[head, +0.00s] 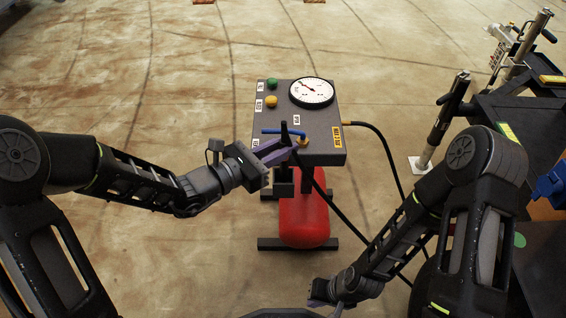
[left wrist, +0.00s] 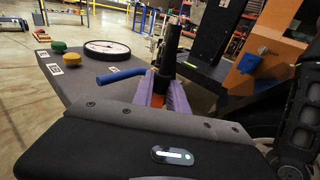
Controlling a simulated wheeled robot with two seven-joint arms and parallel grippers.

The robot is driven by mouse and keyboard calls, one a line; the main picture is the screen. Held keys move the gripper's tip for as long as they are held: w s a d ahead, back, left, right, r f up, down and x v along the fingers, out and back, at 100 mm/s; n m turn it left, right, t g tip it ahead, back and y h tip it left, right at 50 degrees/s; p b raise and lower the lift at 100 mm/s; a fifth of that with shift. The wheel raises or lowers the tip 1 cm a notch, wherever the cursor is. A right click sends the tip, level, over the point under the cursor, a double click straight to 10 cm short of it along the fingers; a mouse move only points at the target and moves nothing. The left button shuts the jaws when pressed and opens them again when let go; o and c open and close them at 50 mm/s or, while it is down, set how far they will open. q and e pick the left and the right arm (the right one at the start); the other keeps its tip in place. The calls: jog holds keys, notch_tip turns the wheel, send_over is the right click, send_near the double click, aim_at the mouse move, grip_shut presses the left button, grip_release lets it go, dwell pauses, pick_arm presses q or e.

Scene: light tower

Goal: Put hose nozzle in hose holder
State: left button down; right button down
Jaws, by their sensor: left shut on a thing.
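My left gripper (head: 284,148), with purple fingers, is shut on the black hose nozzle (head: 284,131) at the front edge of the grey control box (head: 325,122). In the left wrist view the nozzle (left wrist: 171,48) stands nearly upright between the purple fingers (left wrist: 162,96). A black hose (head: 329,203) runs down and right from near the gripper. Dark bracket parts (head: 284,188) show under the box's front; I cannot tell whether they are the hose holder. My right gripper (head: 318,293) is low at the bottom of the head view, away from the box; its fingers are not clear.
The box carries a round gauge (head: 311,92), green (head: 272,84) and yellow (head: 271,101) buttons and a blue lever (head: 276,130) close to the nozzle. A red tank (head: 304,220) stands below. A dark cart (head: 530,120) is at right. Floor at left is clear.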

aim_at(283, 175)
pick_arm(q)
jog(key=shift+f+b, duration=0.8)
jog(key=shift+f, duration=1.2)
jog(key=c, duration=1.3)
grip_release()
jog(key=shift+r, duration=0.1)
jog(key=p+v, duration=0.2)
jog(key=v, duration=1)
jog(key=shift+p, duration=0.35)
